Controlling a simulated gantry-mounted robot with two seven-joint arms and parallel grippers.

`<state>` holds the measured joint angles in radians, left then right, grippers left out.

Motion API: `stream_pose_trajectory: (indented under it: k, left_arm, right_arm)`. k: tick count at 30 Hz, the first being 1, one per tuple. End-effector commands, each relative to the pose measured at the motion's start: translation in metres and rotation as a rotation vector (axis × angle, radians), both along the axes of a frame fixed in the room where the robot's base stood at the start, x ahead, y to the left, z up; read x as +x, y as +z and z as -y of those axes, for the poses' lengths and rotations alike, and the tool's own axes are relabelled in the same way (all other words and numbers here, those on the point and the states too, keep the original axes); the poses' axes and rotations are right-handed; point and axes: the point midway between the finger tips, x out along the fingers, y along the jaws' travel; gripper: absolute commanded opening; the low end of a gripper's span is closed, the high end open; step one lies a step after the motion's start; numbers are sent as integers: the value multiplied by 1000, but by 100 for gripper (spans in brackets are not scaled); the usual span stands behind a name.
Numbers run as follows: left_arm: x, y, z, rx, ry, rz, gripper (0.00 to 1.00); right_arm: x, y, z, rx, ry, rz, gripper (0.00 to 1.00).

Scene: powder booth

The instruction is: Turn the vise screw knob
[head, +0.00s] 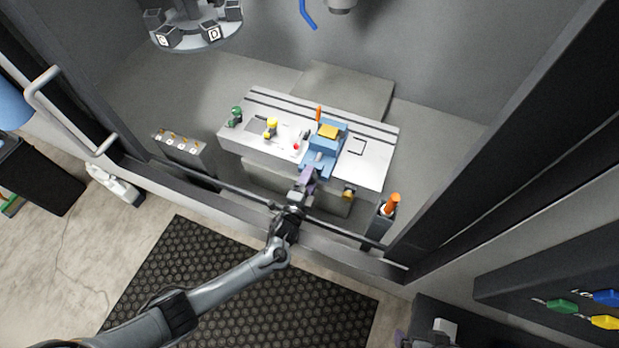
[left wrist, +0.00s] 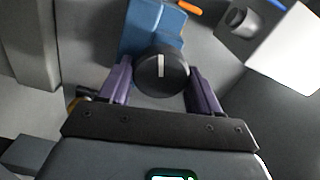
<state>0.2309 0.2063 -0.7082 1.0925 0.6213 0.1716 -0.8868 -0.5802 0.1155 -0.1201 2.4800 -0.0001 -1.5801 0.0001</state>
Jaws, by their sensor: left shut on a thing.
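The blue vise (head: 322,160) stands on the pale slotted table, with a yellow block (head: 329,131) at its top. My left gripper (head: 308,178) is at the vise's near side. In the left wrist view, the round black screw knob (left wrist: 161,70) with a white mark sits between the purple fingers of my left gripper (left wrist: 162,82), which is shut on it. The white mark points nearly straight up in that view. The blue vise body (left wrist: 150,28) shows behind the knob. In the head view the gripper mostly hides the knob.
The slotted table (head: 375,176) also carries a green item (head: 235,116), a yellow item (head: 271,127) and an orange-handled tool (head: 318,115). An orange-topped item (head: 391,202) stands in a holder to the right. The booth's front rail (head: 235,188) runs below my left arm.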

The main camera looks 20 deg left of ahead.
Motion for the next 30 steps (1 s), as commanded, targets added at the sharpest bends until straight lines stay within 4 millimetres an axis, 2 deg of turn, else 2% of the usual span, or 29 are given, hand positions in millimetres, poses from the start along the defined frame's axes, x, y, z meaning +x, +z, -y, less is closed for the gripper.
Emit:
stream_pose_trajectory:
  k: [12, 27, 28, 30]
  left_arm:
    - [0, -1, 0, 179, 0, 6, 33]
    - [0, -1, 0, 198, 0, 6, 33]
    - [0, -1, 0, 198, 0, 6, 65]
    - [0, -1, 0, 198, 0, 6, 75]
  right_arm:
    - [0, 3, 0, 0, 0, 0, 100]
    - [0, 3, 2, -9, 6, 0, 100]
    - [0, 3, 2, -9, 6, 0, 100]
    - [0, 3, 2, -9, 6, 0, 100]
